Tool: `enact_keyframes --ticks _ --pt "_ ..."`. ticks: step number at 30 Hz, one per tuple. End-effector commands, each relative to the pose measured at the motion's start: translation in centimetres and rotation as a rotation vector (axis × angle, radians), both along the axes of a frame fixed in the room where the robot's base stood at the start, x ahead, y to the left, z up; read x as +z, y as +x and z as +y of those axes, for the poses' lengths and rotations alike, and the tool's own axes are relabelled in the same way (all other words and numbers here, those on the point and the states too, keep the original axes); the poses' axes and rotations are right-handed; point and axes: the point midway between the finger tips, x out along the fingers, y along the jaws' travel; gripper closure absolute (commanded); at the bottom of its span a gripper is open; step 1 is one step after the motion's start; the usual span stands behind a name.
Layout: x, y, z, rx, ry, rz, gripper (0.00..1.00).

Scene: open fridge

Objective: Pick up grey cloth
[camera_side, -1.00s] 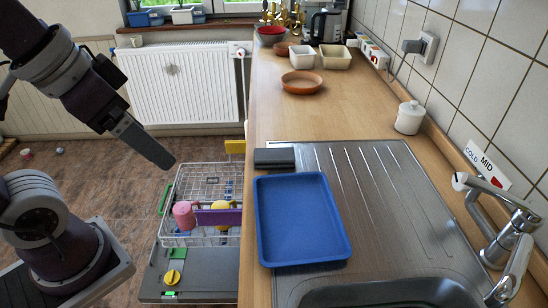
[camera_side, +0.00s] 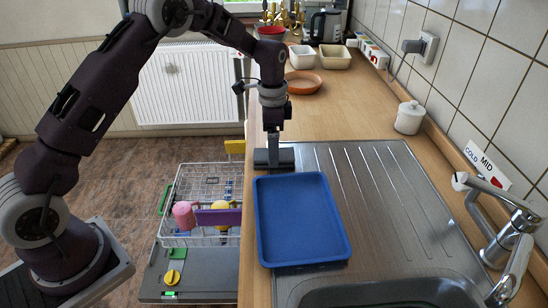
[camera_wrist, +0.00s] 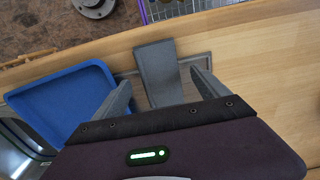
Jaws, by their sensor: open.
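The grey cloth (camera_side: 286,157) is a dark, folded rectangular pad. It lies at the back left corner of the steel sink top, just behind the blue tray (camera_side: 300,222). My gripper (camera_side: 273,158) points down over it, and its fingertips overlap the cloth in the side view. In the wrist view the cloth (camera_wrist: 157,70) lies between the two fingers of my gripper (camera_wrist: 163,92), which are spread apart on either side of it. I cannot tell how far the fingertips are above the counter.
The blue tray sits close in front. An open dishwasher rack (camera_side: 205,185) with cups is lower left, below the counter's edge. A white lidded jar (camera_side: 410,117) is right.

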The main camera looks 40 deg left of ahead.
Motion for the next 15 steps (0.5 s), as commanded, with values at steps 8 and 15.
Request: enact_keyframes --ticks 8,15 --pt "-2.0 0.0 0.0 0.001 0.0 -0.001 0.15" --pt "-2.0 0.0 0.0 0.001 0.0 -0.001 0.45"
